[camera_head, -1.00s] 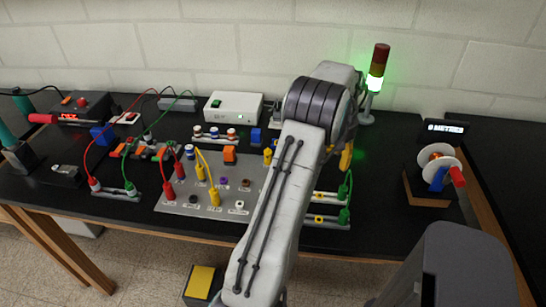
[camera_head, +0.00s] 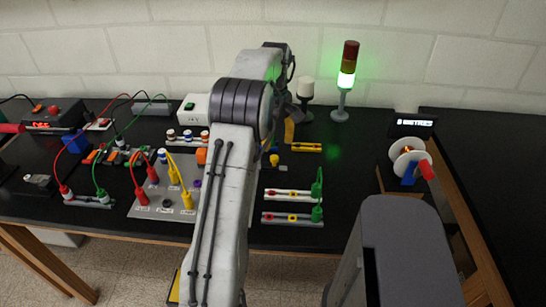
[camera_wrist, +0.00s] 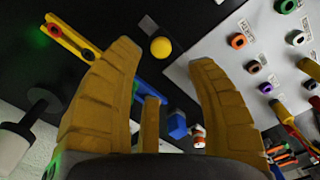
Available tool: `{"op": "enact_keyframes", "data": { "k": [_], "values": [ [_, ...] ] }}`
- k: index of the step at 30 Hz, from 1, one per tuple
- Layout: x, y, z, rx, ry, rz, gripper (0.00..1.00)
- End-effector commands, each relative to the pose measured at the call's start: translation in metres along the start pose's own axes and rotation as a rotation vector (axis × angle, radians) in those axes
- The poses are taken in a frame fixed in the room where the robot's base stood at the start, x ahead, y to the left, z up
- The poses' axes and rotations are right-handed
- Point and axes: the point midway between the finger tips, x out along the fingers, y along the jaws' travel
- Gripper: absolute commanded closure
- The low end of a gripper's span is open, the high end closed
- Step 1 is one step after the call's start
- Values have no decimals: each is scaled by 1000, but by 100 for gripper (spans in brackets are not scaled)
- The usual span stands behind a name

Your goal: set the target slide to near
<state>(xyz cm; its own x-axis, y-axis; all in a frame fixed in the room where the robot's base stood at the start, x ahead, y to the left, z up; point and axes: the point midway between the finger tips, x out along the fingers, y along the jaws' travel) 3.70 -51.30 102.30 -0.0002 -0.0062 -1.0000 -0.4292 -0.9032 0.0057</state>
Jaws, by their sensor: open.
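A short yellow rail (camera_head: 306,148) with small dark parts lies on the black bench, right of my gripper (camera_head: 289,132). In the wrist view a yellow rail (camera_wrist: 72,40) with a red ring and a dark ring lies at upper left, beyond my left finger. Two pale rails, an upper one (camera_head: 285,194) and a lower one (camera_head: 285,217), carry small coloured parts and green pieces at their right ends. No label shows which is the target slide. My gripper is open and empty, its yellow fingers spread above the bench; it also shows in the wrist view (camera_wrist: 166,52).
A yellow knob (camera_wrist: 160,47) shows between the fingertips. A grey socket panel (camera_head: 150,207) with cables stands left of my arm. A lit signal tower (camera_head: 347,80) and a white-topped post (camera_head: 305,92) stand behind. A spool (camera_head: 408,164) is at right.

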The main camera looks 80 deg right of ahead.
Motion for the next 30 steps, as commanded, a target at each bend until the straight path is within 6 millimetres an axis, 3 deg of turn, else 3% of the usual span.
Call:
{"op": "enact_keyframes", "data": {
  "k": [8,21,30],
  "values": [
    [6,-2,1,-119,-3,-8,49],
    [57,-2,1,-123,-3,-9,49],
    [73,-2,1,-122,-2,-6,49]
  ]
}}
